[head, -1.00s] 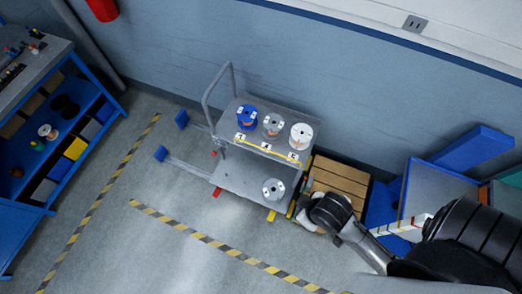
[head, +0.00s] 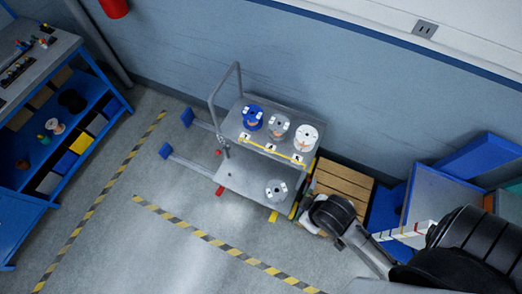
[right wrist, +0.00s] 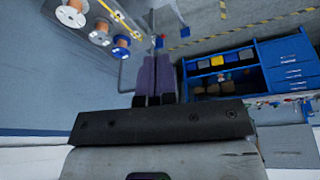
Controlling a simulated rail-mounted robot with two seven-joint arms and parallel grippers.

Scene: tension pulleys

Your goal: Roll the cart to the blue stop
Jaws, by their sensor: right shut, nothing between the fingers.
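The grey two-tier cart (head: 255,180) stands on floor rails by the wall. Blue, grey and white spools sit on its top shelf and a grey spool on the lower one. Two blue stops (head: 187,117) (head: 165,151) are at the rails' left ends, with a stretch of bare rail between them and the cart. My right arm reaches in from the right to the cart's right end. In the right wrist view my right gripper (right wrist: 155,62) is shut and empty, with the cart's spools beyond it to the left. I cannot tell whether it touches the cart. My left gripper is out of view.
A wooden pallet (head: 343,184) and blue bins (head: 435,200) lie right of the cart. A blue workbench (head: 75,125) with shelves stands at the far left. Yellow-black tape (head: 205,237) marks the floor. The floor left of the cart is clear apart from the rails.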

